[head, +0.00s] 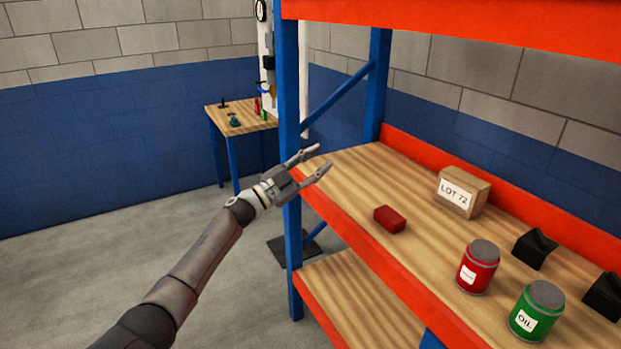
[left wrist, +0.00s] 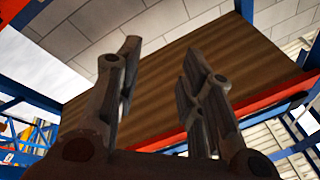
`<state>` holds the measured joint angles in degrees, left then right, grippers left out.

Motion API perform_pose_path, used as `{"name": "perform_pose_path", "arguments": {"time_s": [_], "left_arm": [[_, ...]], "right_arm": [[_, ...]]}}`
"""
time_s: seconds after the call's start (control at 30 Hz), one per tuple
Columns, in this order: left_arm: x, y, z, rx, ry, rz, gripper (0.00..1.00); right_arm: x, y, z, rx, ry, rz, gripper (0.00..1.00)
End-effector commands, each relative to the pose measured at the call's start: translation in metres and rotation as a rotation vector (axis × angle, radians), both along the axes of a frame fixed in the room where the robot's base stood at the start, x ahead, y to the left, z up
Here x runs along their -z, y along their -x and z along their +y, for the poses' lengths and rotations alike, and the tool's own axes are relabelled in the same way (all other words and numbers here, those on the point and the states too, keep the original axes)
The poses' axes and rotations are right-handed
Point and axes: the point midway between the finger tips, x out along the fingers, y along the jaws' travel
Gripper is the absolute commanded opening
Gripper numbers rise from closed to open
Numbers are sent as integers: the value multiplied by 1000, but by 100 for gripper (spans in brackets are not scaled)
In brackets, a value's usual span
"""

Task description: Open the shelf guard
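My left gripper (head: 323,158) is at the left end of the shelf unit, beside the blue front upright (head: 288,130). Its two fingers are apart with nothing between them, above the front left corner of the middle wooden shelf (head: 352,163). The left wrist view also shows the open fingers (left wrist: 160,52) before a wooden board (left wrist: 160,85) with a red-orange edge (left wrist: 262,103). A red-orange front rail (head: 372,256) runs along the shelf. I cannot tell a separate shelf guard from this rail. My right gripper is not in view.
On the shelf are a dark red block (head: 389,219), a LOT 72 box (head: 463,192), a red can (head: 478,267), a green OIL can (head: 537,311) and black holders (head: 534,249). A small table (head: 229,120) stands behind. The floor at left (head: 80,260) is clear.

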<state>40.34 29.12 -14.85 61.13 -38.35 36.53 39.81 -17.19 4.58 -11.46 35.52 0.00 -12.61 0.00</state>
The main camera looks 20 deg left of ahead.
Motion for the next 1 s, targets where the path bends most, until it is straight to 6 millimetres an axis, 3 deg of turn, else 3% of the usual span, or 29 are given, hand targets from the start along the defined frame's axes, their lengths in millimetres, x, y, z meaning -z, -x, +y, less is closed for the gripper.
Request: {"name": "perform_pose_path", "arguments": {"time_s": [0.1, 0.3, 0.87, 0.93, 1.0], "left_arm": [[20, -1, 2, -20, 13, 28, 36], [38, -2, 4, -39, 27, 53, 36], [42, -2, 4, -43, 28, 59, 36], [50, -2, 5, -50, 32, 72, 36], [71, -1, 6, -71, 44, 104, 36]], "right_arm": [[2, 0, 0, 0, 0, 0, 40], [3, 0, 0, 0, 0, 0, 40], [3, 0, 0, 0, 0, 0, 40], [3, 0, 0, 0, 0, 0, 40], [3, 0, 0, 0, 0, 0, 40]]}}
